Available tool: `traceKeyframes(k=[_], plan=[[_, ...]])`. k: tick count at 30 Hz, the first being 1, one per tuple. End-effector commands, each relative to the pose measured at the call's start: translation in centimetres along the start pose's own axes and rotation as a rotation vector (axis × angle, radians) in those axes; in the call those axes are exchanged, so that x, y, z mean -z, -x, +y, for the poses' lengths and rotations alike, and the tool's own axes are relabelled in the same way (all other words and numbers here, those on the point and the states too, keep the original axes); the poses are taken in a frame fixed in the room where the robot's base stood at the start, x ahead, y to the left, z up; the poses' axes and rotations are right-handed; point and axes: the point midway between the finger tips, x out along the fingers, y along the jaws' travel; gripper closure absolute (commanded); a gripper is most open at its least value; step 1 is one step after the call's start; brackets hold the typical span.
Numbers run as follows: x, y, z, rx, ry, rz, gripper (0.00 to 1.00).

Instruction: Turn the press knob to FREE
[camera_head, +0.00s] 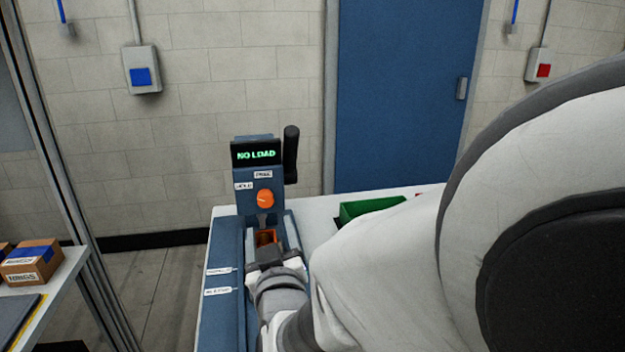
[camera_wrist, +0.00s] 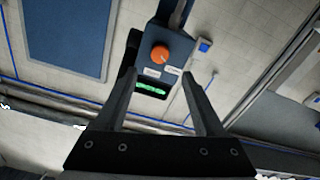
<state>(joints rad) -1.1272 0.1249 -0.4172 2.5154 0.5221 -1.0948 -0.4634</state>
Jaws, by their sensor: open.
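The press (camera_head: 258,145) is a blue upright housing with a lit display (camera_head: 257,155) reading NO LOAD. Its round orange press knob (camera_head: 265,198) sits on the front face below two white labels, FREE (camera_head: 263,174) above and HOLD (camera_head: 243,186) at upper left. Which label the knob points to is too small to tell. My gripper (camera_head: 266,243) is in front of and below the knob. In the wrist view, which shows the press upside down, my gripper (camera_wrist: 158,77) is open and empty, with the knob (camera_wrist: 160,53) beyond the fingertips, roughly centred between them and apart from them.
A black lever (camera_head: 291,155) stands at the press's right side. A green bin (camera_head: 370,208) is on the white table (camera_head: 317,212) to the right, partly behind my arm. Boxes (camera_head: 30,262) lie on a bench at far left. A blue door (camera_head: 405,95) is behind.

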Motion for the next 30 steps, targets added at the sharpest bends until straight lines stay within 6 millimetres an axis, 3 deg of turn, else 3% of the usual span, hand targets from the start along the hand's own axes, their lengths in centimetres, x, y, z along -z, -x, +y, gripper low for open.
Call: traceKeyframes(k=[9,15,27,30], plan=[[-0.1,-6.0,0.0,-0.002,0.002,0.001,0.29],[-0.1,-8.3,0.0,0.000,0.001,0.000,0.29],[0.0,-9.1,0.0,0.000,0.000,0.000,0.29],[0.0,-9.1,0.0,0.000,0.000,0.000,0.45]])
